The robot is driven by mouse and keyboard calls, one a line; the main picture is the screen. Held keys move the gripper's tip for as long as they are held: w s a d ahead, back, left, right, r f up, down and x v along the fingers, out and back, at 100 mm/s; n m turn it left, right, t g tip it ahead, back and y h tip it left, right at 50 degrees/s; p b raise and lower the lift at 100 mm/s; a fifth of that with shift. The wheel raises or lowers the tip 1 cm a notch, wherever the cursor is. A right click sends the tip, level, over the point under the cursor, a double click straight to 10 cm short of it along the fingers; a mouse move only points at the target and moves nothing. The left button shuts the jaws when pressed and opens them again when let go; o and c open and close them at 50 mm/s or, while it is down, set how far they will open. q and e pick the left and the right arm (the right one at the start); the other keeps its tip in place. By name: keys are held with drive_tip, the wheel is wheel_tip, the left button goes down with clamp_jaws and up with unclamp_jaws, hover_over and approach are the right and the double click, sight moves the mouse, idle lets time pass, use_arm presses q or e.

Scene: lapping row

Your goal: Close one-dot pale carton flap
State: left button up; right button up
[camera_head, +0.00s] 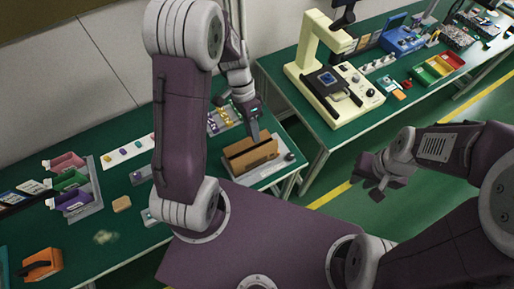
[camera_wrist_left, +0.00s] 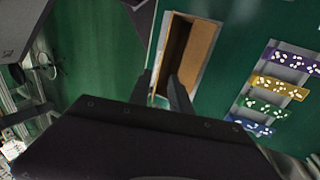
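A brown carton (camera_head: 250,154) with a dark slot-like opening along its top sits on a light tray (camera_head: 232,175) at the green table's right end. In the left wrist view the carton (camera_wrist_left: 203,42) shows a dark opening beside a tan panel. I cannot make out a dot mark or tell which flap is which. My left gripper (camera_head: 254,137) points down at the carton's top. In the left wrist view its two fingers (camera_wrist_left: 162,84) are apart, with nothing seen between them; contact with the carton is unclear. My right gripper (camera_head: 376,182) hangs over the floor, away from the table; its finger gap is unclear.
Colored strips with white pieces (camera_wrist_left: 280,88) lie beside the carton. Pink, green and purple bins (camera_head: 72,185), a tan block (camera_head: 121,204) and an orange box (camera_head: 42,264) stand further left. A cream machine (camera_head: 325,75) stands on the other table, across a gap.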

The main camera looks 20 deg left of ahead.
sight(255, 154)
use_arm(q)
drive_tip(key=x, duration=0.7)
drive_tip(key=shift+s+f, duration=0.15)
drive_tip(key=shift+f, duration=0.25)
clamp_jaws()
idle(0.8)
